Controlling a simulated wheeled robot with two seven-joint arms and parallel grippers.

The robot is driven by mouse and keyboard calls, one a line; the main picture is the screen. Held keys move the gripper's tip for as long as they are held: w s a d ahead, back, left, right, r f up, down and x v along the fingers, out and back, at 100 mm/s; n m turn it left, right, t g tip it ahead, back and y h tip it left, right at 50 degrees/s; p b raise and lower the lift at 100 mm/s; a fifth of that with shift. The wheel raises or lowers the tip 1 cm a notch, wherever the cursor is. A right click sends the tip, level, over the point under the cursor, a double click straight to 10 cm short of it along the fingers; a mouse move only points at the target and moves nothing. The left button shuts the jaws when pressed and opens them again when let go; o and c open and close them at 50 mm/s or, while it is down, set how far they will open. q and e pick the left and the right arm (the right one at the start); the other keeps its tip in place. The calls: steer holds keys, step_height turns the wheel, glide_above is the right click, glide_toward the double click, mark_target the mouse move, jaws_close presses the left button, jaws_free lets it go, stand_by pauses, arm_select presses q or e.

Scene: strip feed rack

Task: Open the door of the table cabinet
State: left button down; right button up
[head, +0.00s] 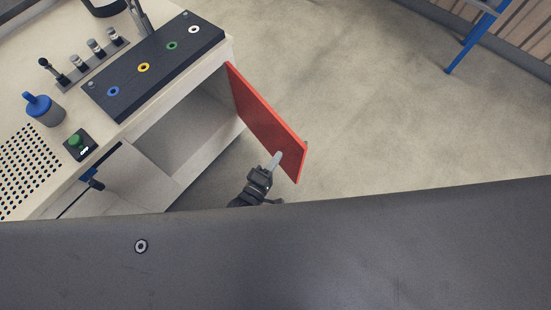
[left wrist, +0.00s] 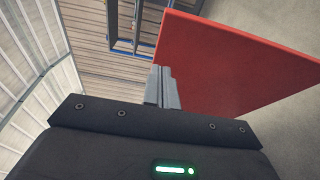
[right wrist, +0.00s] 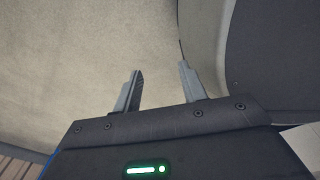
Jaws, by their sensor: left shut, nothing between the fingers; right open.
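The red cabinet door (head: 262,115) stands swung out from the table cabinet (head: 185,125), and the hollow inside of the cabinet shows. The door also shows in the left wrist view (left wrist: 225,65). My left gripper (head: 276,157) is shut and empty, close to the inner face of the door near its free edge. I cannot tell whether its fingertips touch the door. In the left wrist view the closed fingers (left wrist: 161,86) are beside the red panel. My right gripper (right wrist: 157,85) is open and empty above bare floor. The door's handle is not visible.
The tabletop carries a dark panel with coloured rings (head: 155,65), a blue-capped container (head: 43,108), a green button box (head: 80,144) and a perforated plate (head: 25,165). A blue-legged frame (head: 470,45) stands at the upper right. The floor (head: 380,110) right of the door is clear.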

arm_select(q)
steer(key=s+d+v, duration=0.1)
steer(key=d+v, duration=0.1)
steer(key=v, duration=1.1)
steer(key=shift+s, duration=0.2)
arm_select(e)
steer(key=shift+s+a+r, duration=0.15)
steer(key=shift+a+r, duration=0.05)
steer(key=shift+a, duration=0.05)
steer(key=shift+s, duration=0.1)
